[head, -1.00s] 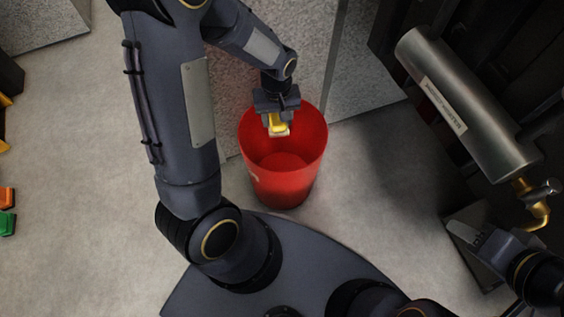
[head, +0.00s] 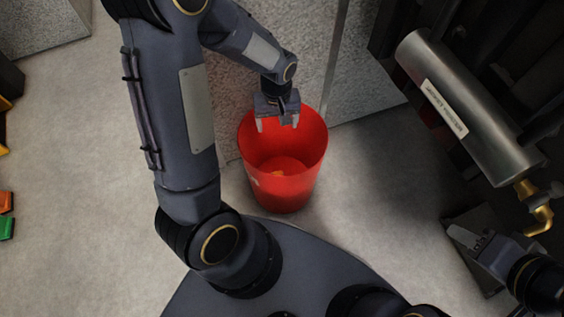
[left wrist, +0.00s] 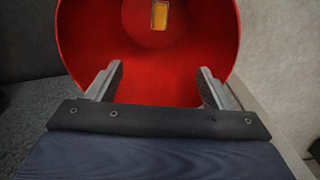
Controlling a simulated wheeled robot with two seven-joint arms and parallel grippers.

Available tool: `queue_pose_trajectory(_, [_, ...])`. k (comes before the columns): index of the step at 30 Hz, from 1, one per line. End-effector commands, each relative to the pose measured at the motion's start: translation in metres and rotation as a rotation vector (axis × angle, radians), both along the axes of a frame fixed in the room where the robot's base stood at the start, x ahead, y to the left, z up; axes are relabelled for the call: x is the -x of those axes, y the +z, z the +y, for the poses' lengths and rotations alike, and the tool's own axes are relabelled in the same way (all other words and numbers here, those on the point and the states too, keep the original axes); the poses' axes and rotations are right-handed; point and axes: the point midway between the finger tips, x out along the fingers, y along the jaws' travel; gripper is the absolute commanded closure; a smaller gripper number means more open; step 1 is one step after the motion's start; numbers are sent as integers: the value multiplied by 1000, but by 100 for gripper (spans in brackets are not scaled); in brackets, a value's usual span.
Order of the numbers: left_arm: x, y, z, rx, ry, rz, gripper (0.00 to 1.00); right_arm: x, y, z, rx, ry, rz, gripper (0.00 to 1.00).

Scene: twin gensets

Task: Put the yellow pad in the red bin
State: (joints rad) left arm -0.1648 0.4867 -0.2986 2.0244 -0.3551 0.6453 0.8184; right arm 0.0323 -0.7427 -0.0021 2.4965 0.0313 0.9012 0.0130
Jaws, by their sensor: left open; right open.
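The red bin (head: 285,187) stands upright on the floor in front of my base in the head view. My left gripper (head: 278,124) is open and empty over the bin's far rim, with its two fingers spread. In the left wrist view the yellow pad (left wrist: 159,15) lies at the bottom of the red bin (left wrist: 150,80), between and beyond the open fingers.
A grey speckled panel (head: 300,60) stands right behind the bin. A metal cylinder (head: 465,105) with a label and a brass valve (head: 535,205) is at the right. Orange (head: 5,202) and green (head: 6,228) blocks lie at the far left. The floor left of the bin is clear.

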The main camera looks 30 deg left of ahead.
Motion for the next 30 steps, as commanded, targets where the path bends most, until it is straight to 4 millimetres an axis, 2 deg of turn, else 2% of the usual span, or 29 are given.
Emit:
queue_pose_trajectory(1, [-1, 13, 0, 1, 0, -4, 25, 0, 8, 0, 0, 0, 0, 60])
queue_pose_trajectory(6, [-1, 44, 0, 1, -1, -4, 25, 0, 22, 0, 0, 0, 0, 60])
queue_pose_trajectory(12, [-1, 65, 0, 0, 0, -3, 25, 0, 31, 0, 0, 0, 0, 60])
queue_pose_trajectory(30, [1, 70, 0, 5, -1, -5, 25, 0, 31, 0, 0, 0, 0, 60])
